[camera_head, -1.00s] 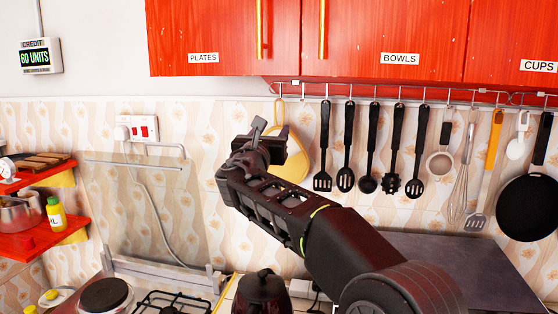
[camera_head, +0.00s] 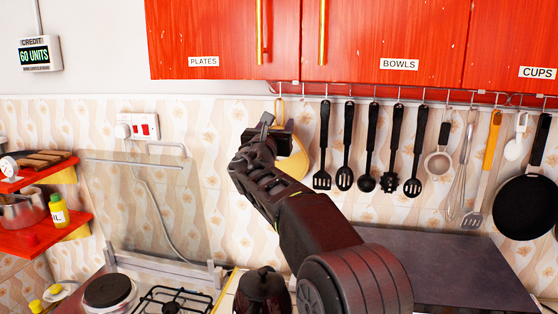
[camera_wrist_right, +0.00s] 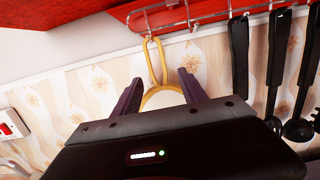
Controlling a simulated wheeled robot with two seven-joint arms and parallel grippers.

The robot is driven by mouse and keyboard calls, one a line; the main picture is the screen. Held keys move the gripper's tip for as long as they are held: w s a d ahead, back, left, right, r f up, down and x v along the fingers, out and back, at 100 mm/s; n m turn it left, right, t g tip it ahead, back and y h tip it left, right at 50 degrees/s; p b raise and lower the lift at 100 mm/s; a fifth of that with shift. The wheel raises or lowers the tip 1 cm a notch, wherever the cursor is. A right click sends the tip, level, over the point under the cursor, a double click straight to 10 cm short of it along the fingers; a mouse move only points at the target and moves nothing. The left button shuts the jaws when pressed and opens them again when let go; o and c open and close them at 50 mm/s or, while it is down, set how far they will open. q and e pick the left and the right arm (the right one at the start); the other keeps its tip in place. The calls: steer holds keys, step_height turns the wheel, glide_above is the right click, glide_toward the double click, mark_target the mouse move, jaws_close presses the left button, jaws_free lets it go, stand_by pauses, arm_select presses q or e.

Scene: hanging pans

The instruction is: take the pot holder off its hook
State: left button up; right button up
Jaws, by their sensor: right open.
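The yellow pot holder (camera_head: 299,163) hangs by its loop from the left end of the rail, against the tiled wall. In the head view, my right gripper (camera_head: 277,130) covers much of it. In the right wrist view, its loop (camera_wrist_right: 155,62) runs up to the hook (camera_wrist_right: 149,38), and the top of its pale yellow body (camera_wrist_right: 163,98) shows between the fingers. My right gripper (camera_wrist_right: 160,90) is open, with one finger on each side of the pot holder; I cannot tell whether they touch it. My left gripper is out of view.
Black utensils (camera_head: 345,150) hang close to the right on the same rail (camera_head: 440,98), with a strainer, a whisk and a pan (camera_head: 525,207) farther right. Red cupboards (camera_head: 390,40) overhang the rail. A gas hob (camera_head: 172,303) is below left.

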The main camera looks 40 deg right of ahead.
steer(key=shift+c, duration=0.3)
jaws_close()
stand_by(0.3)
stand_by(0.8)
